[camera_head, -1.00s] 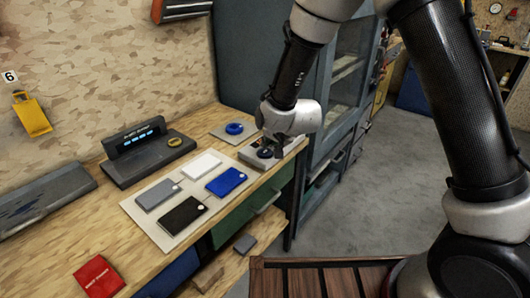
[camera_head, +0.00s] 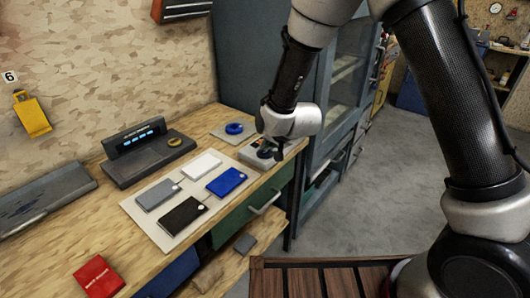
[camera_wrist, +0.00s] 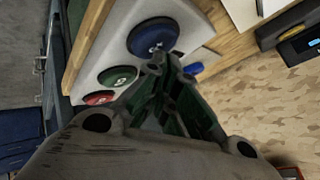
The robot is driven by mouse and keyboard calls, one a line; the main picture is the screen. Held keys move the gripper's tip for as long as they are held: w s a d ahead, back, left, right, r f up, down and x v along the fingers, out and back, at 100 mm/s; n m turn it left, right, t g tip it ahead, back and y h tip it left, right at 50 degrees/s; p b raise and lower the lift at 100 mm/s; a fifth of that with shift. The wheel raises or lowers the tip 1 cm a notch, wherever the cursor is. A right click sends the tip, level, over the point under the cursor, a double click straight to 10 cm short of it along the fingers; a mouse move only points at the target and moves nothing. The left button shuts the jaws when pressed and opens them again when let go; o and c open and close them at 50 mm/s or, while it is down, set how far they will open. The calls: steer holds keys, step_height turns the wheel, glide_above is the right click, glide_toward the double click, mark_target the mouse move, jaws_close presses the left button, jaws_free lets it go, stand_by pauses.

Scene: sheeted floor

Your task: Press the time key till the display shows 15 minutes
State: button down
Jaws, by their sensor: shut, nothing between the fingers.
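A pale key box (camera_head: 249,156) stands at the right end of the workbench, partly hidden behind my gripper. In the wrist view its pale top (camera_wrist: 112,48) carries a large dark blue round key (camera_wrist: 153,36) with a white mark, a green key (camera_wrist: 118,76) and a red key (camera_wrist: 99,98). The marks are too small to read. My gripper (camera_head: 271,153) is shut and empty over the box. In the wrist view its fingertips (camera_wrist: 160,64) are at the edge of the dark blue key; I cannot tell whether they touch it. A dark device with a lit blue display (camera_head: 143,137) stands further left; its digits are unreadable.
A pale board (camera_head: 162,238) with several flat cards lies mid-bench. A blue ring (camera_head: 234,128) sits behind the key box. A red packet (camera_head: 98,277) lies at the front left. A grey cabinet (camera_head: 336,110) stands right of the bench, with open floor beyond.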

mark_target(268, 151)
steer(key=shift+f, duration=0.35)
stand_by(0.4)
stand_by(0.3)
steer(key=shift+r, duration=0.8)
steer(key=shift+r, duration=0.1)
steer(key=shift+r, duration=2.4)
